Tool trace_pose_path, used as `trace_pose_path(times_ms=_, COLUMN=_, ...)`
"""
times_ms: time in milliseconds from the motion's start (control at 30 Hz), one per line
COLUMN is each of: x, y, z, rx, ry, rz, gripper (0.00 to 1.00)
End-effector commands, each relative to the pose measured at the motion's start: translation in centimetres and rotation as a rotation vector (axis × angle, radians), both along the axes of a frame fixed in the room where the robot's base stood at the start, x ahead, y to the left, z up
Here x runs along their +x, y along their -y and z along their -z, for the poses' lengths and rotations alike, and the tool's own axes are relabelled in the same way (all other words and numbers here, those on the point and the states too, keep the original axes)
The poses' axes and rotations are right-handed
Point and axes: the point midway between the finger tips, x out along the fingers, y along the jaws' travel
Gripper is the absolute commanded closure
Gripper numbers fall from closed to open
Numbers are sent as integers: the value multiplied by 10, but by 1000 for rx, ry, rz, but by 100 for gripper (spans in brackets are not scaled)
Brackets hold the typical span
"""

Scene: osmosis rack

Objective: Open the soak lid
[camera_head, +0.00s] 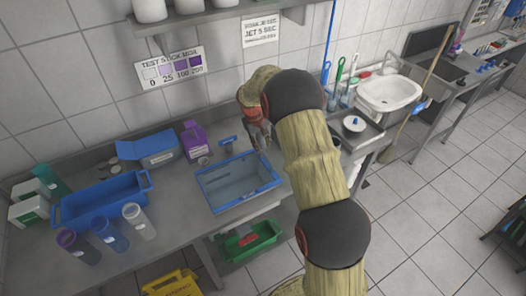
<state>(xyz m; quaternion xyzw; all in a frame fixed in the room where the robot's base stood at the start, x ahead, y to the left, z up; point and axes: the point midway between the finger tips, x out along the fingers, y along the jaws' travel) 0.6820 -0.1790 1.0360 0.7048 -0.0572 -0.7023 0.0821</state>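My arm reaches in from the lower right, and my gripper (261,143) hangs over the counter with its fingers pointing down. It is just above the back right corner of a blue-rimmed rectangular tub (211,199). The view is too small to tell whether the fingers are open or touch the rim. The tub shows a grey, bluish inner area; I cannot tell whether this is a clear lid or the open inside. A round pale lid with a dark knob (354,124) sits on the steel unit right of my arm. No label shows which is the soak lid.
On the counter (185,235) stand a blue tray (100,198), several cylinders, a purple jug (194,140) and a blue box (150,148). A white sink (390,93) is at right. A green bin (250,240) sits below.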

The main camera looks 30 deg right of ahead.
Motion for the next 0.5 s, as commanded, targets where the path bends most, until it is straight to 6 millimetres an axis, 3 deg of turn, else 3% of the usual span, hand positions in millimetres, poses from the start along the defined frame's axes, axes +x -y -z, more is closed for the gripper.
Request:
trace_pose_path(times_ms=233, x=0, y=7, z=39, rx=1, ry=-2, rz=1, gripper=71)
trace_pose_path(times_ms=500, x=0, y=11, z=55, rx=1, ry=0, rz=1, gripper=71)
